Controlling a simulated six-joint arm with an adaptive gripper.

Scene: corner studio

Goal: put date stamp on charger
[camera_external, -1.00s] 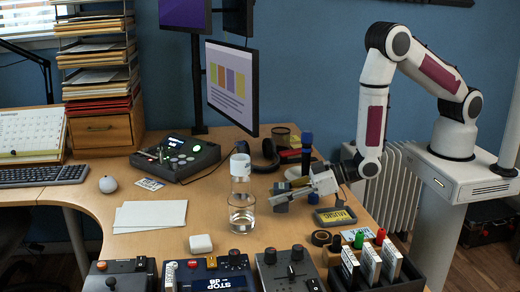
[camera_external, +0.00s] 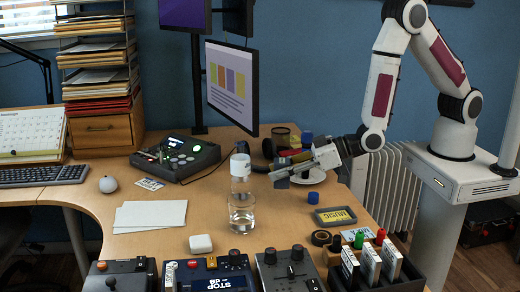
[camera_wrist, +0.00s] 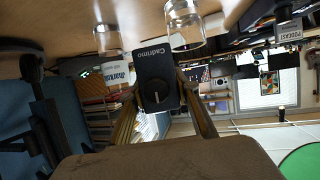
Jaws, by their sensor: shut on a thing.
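My gripper (camera_external: 287,174) is shut on a small dark block, which I take to be the date stamp (camera_external: 281,182). A round white pad (camera_external: 312,177), which looks like the charger, lies on the desk just right of and partly behind the gripper. The gripper's height above the desk is hard to tell.
Headphones (camera_external: 267,150) and a brown pot (camera_external: 281,137) are behind. Control boxes line the front edge.

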